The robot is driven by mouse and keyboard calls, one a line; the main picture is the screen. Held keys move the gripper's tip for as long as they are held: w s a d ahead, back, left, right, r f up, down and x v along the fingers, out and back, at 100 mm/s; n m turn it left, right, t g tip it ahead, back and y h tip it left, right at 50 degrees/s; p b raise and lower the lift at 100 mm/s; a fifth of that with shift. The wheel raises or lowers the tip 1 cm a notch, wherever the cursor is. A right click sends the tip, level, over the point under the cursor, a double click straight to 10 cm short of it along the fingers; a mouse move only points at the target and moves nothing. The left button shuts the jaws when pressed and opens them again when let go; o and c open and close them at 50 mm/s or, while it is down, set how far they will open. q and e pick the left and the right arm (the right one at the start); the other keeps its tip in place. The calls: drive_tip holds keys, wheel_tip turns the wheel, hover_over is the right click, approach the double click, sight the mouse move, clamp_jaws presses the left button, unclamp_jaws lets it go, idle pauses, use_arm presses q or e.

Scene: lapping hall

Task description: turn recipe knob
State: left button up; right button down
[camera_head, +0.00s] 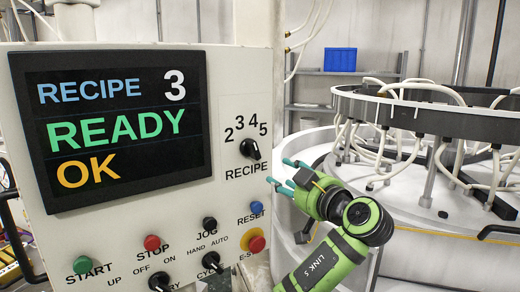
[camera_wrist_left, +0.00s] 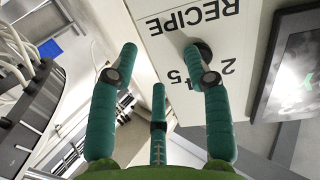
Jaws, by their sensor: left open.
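The recipe knob (camera_head: 250,149) is a small black knob on the pale control panel (camera_head: 232,75), below the numbers 2 to 5 and above the word RECIPE. The display (camera_head: 115,125) reads RECIPE 3, READY, OK. My left gripper (camera_head: 281,173) has teal fingers and is open, to the lower right of the knob and apart from it in the head view. In the left wrist view the open left gripper (camera_wrist_left: 160,60) faces the panel. The dark knob (camera_wrist_left: 206,46) is partly hidden behind the right-hand finger; contact cannot be told there. My right gripper is not in view.
Below the knob are a blue RESET button (camera_head: 257,208), a red and yellow E-STOP (camera_head: 256,243), a black JOG button (camera_head: 210,224) and more controls. A large round machine (camera_head: 450,118) with pale hoses stands at right. A blue bin (camera_head: 340,60) sits on a back shelf.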

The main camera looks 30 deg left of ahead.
sight(259, 151)
use_arm(q)
drive_tip(key=s+r+n+g, duration=0.1)
drive_tip(key=s+r+n, duration=0.2)
drive_tip(key=r, duration=0.2)
drive_tip(key=shift+y, duration=0.5)
drive_tip(key=p+x, duration=0.2)
drive_tip(key=x, duration=0.1)
drive_tip(key=p+x, duration=0.3)
drive_tip(key=x, duration=0.1)
drive_tip(key=shift+s+a, duration=0.15)
drive_tip(key=shift+s, duration=0.05)
drive_tip(key=shift+w, duration=0.1)
clamp_jaws()
